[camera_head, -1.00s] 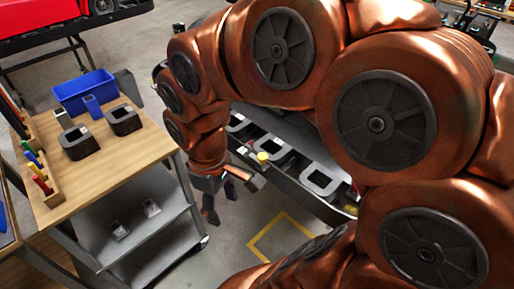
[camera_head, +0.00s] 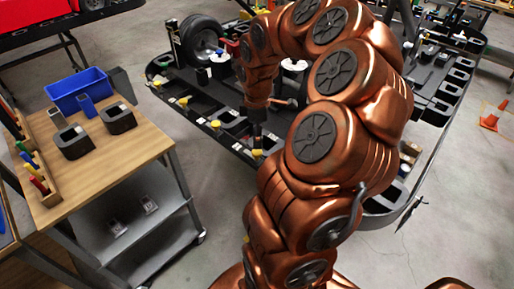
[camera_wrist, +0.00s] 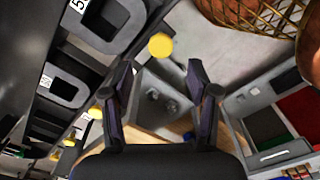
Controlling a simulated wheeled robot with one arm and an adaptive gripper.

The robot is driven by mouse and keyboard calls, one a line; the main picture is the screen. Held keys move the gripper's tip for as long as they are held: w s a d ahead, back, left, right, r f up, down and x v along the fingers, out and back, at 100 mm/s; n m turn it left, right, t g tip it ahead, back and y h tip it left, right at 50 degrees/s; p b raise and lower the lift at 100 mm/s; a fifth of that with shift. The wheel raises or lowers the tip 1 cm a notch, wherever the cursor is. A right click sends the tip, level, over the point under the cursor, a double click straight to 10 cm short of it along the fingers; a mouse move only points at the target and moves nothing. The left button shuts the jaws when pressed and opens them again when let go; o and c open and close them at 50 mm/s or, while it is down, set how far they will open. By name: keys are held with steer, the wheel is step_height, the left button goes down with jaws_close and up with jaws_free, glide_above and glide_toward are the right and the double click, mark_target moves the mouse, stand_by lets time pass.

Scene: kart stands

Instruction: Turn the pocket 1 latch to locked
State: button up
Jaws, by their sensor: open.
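Yellow latch knobs line the near edge of the black stand (camera_head: 290,172), one of them (camera_head: 215,124) left of my gripper. Which pocket is pocket 1 cannot be told. My gripper (camera_head: 258,130) is over this edge, small and partly dark against the stand. In the wrist view my gripper (camera_wrist: 160,75) is open and empty, fingers apart. A round yellow knob (camera_wrist: 160,46) shows just beyond the fingertips, apart from them. Grey pocket blocks (camera_wrist: 68,88) with white labels lie to its left; the labels are not clearly readable.
A wooden-topped cart (camera_head: 125,160) with a blue bin (camera_head: 78,92) and two dark blocks stands at left. Grey floor separates cart and stand. A wheel (camera_head: 201,40) stands at the stand's far left. An orange cone (camera_head: 489,121) is at far right.

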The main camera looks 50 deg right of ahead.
mark_target(257, 152)
steer(key=shift+f+p, duration=0.75)
steer(key=shift+f, duration=2.3)
steer(key=shift+c, duration=0.2)
jaws_close()
